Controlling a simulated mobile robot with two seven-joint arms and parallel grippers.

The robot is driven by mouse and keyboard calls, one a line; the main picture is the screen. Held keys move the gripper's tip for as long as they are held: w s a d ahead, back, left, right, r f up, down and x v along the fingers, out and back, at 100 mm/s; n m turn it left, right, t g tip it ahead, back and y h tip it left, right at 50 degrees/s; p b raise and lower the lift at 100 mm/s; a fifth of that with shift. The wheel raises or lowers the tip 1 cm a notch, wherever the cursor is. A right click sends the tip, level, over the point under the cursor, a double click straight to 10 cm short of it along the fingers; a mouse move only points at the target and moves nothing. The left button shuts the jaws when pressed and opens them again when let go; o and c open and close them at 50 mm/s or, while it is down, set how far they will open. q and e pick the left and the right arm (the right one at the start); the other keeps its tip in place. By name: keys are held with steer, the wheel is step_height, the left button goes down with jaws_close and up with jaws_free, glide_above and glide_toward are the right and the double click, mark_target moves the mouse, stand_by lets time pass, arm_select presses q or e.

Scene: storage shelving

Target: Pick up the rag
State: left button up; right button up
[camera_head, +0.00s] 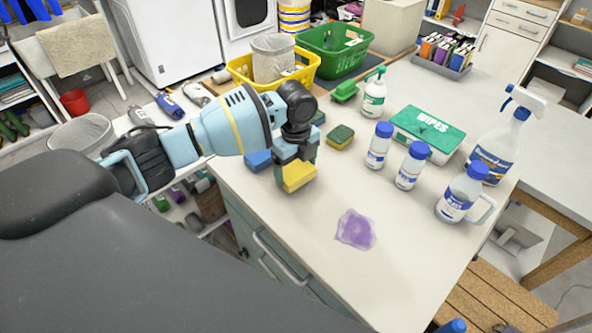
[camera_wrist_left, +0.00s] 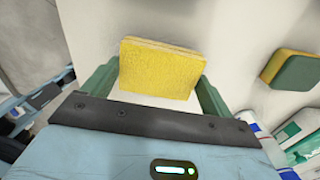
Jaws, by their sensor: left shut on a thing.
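My left gripper (camera_head: 296,163) is over the counter's front left part. It is shut on the yellow rag (camera_head: 298,179), a thick, layered-looking rectangle. In the left wrist view the rag (camera_wrist_left: 160,69) sits between the gripper's two green fingers (camera_wrist_left: 157,92). The rag looks near the counter top; whether it touches the surface I cannot tell. My right gripper is in neither view.
A purple patch (camera_head: 356,229), spill or cloth I cannot tell, lies on the white counter (camera_head: 305,228). A yellow-green sponge (camera_head: 340,137) lies behind the gripper. White bottles (camera_head: 379,147) and a wipes box (camera_head: 428,132) stand to the right.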

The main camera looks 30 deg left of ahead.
mark_target(289, 175)
arm_select(q)
steer(key=shift+r, duration=0.85)
steer(key=shift+s+a+r, duration=0.15)
steer(key=shift+s+a, duration=0.05)
steer(key=shift+s, duration=0.4)
steer(key=shift+s+a+r, duration=0.15)
steer(key=shift+s+a, duration=0.05)
steer(key=shift+s, duration=0.35)
steer(key=s+a+r+p, duration=0.1)
steer(key=s+a, duration=0.3)
steer(key=s, duration=0.8)
steer(key=shift+s+a, duration=0.2)
steer(key=shift+s, duration=0.2)
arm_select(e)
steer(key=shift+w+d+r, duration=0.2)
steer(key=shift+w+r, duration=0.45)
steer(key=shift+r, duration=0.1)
